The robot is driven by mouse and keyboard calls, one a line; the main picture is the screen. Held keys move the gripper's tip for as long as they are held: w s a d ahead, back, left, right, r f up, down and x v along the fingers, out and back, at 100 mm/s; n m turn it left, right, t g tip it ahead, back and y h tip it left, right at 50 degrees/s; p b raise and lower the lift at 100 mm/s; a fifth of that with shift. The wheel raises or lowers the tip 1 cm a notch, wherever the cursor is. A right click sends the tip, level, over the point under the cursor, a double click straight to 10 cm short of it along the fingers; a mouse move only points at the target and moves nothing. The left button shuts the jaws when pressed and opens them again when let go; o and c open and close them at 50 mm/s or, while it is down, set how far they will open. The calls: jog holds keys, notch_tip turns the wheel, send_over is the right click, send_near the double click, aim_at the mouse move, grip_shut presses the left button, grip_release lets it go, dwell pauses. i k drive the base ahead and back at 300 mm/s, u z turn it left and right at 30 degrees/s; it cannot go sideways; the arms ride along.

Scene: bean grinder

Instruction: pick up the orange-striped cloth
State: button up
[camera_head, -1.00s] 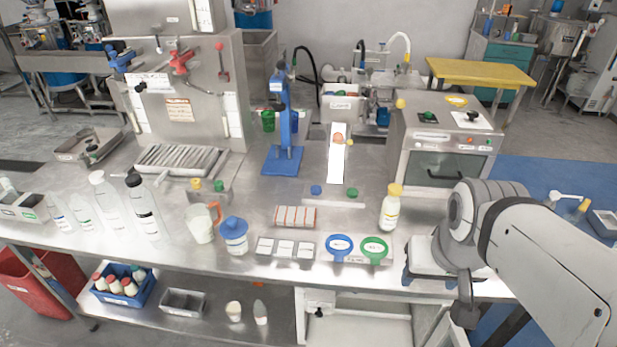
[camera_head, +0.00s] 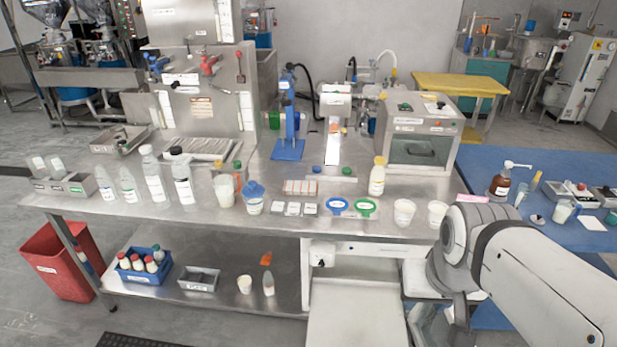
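The orange-striped cloth (camera_head: 300,187) lies flat and folded on the steel bench, white with orange stripes. It is behind a row of small white-topped pieces and right of a blue-lidded jar. My arm comes in from the lower right, with its grey joint in front of the bench's right end. It is well apart from the cloth. I cannot make out any gripper fingers in this view. Nothing covers the cloth from above.
Close around the cloth stand the blue-lidded jar (camera_head: 254,198), small white-topped pieces (camera_head: 294,209), a blue ring (camera_head: 337,206), a green ring (camera_head: 365,208) and a yellow-capped bottle (camera_head: 377,177). White cups (camera_head: 404,212) stand near the right front edge. A blue table (camera_head: 480,165) is at right.

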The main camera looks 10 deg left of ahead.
aim_at(301, 188)
jog(key=u, duration=0.3)
jog(key=k, duration=0.15)
jog(key=z, duration=3.55)
jog(key=k, duration=1.45)
jog(key=u, duration=2.25)
jog(key=i, duration=0.95)
jog(key=u, duration=0.1)
